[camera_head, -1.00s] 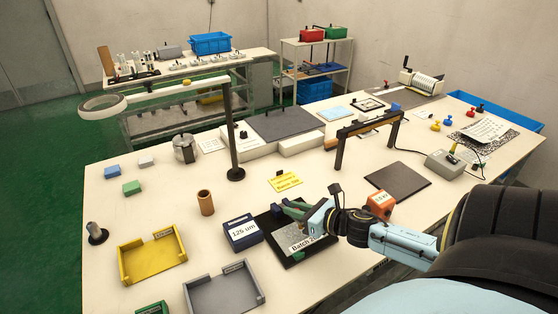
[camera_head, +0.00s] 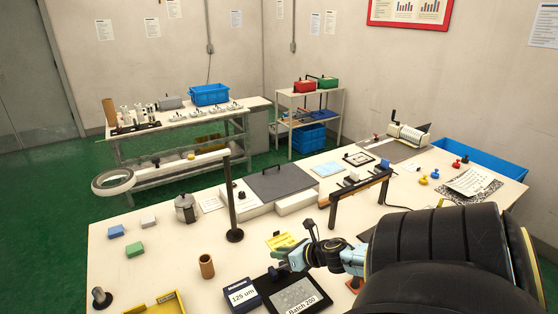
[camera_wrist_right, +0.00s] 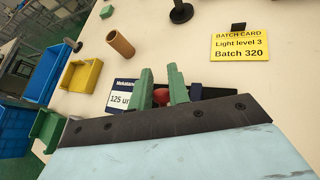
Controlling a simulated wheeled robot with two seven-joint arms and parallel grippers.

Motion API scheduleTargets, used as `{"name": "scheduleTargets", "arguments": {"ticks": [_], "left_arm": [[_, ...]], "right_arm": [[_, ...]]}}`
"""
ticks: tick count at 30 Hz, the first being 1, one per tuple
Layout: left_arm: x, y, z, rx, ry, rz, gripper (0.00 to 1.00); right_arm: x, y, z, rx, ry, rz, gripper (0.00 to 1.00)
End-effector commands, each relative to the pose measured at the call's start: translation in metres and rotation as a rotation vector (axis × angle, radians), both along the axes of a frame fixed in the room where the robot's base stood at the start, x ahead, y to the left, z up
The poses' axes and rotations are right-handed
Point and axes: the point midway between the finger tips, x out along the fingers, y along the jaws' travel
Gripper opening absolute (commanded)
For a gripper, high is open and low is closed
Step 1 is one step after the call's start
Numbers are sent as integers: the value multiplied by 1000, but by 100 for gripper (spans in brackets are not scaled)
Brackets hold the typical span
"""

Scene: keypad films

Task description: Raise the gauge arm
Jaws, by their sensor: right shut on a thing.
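A black gauge base (camera_head: 263,282) stands at the near edge of the table. A grey speckled film (camera_head: 294,291) labelled Batch 200 lies on it. My right gripper (camera_head: 280,263) is over the far left part of this base. In the right wrist view its green fingers (camera_wrist_right: 161,90) are closed about a small red knob (camera_wrist_right: 161,96), which I take to be on the gauge arm. The fingers hide most of the knob and the arm. A dark part (camera_wrist_right: 218,92) shows behind the fingers. My left gripper is in neither view.
A blue 125 um box (camera_head: 240,294) stands close left of the base. A brown cylinder (camera_head: 207,266), a dark post (camera_head: 232,200) and a yellow batch card (camera_head: 281,241) stand or lie beyond. A yellow tray (camera_head: 160,304) is at the near left.

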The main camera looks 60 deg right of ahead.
Motion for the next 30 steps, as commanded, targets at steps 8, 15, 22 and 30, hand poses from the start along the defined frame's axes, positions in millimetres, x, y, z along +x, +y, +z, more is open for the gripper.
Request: {"name": "scheduleTargets", "arguments": {"ticks": [8,15,22,30], "left_arm": [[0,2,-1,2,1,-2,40],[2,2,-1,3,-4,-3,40],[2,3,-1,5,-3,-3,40],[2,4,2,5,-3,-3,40]], "right_arm": [[10,-11,-1,-7,5,-11,12],[10,-10,0,-5,4,-8,39],[9,-9,0,-4,4,-7,39],[-9,-8,8,-3,7,-7,39]]}}
